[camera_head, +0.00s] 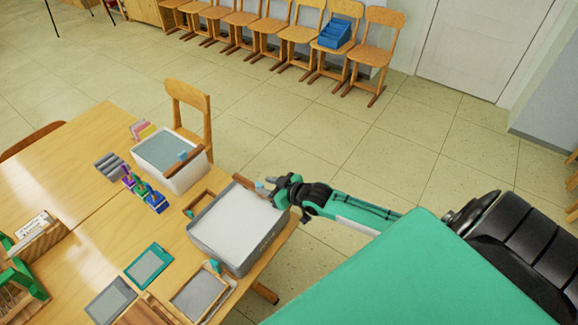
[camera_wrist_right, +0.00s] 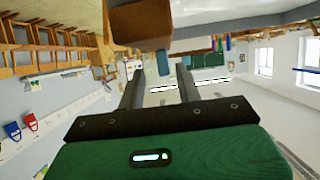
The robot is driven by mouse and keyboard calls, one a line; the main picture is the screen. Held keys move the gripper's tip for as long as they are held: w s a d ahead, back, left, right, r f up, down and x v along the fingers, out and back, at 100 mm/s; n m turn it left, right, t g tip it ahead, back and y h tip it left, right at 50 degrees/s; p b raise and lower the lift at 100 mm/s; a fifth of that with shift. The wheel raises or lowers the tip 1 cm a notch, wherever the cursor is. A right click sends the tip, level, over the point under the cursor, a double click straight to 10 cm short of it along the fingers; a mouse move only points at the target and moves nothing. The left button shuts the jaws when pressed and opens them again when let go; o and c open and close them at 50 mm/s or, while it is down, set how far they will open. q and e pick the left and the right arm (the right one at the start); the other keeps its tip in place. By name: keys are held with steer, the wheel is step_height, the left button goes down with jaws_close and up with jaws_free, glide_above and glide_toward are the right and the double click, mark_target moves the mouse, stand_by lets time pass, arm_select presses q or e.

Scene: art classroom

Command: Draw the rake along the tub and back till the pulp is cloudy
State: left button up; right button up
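A grey tub (camera_head: 232,259) with pale, smooth-looking pulp (camera_head: 236,226) stands at the table's right edge. A wooden rake bar (camera_head: 244,182) with a small blue grip (camera_head: 261,188) lies at its far rim. My right gripper (camera_head: 275,183) is just right of the grip, beyond the tub's far right corner. In the right wrist view the fingers (camera_wrist_right: 160,78) are apart, with a gap on both sides of the blue grip (camera_wrist_right: 163,63); the brown wooden bar (camera_wrist_right: 141,24) is ahead of them. My left gripper is out of view.
A white tub (camera_head: 184,178) with grey-blue contents stands farther back. Small coloured bottles (camera_head: 145,190), framed screens (camera_head: 200,293) and a green-framed panel (camera_head: 148,266) crowd the table (camera_head: 75,200). A chair (camera_head: 190,110) stands behind. The floor to the right is open.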

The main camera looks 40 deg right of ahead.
steer(key=b+v, duration=0.1)
steer(key=v, duration=0.8)
steer(key=shift+v, duration=0.75)
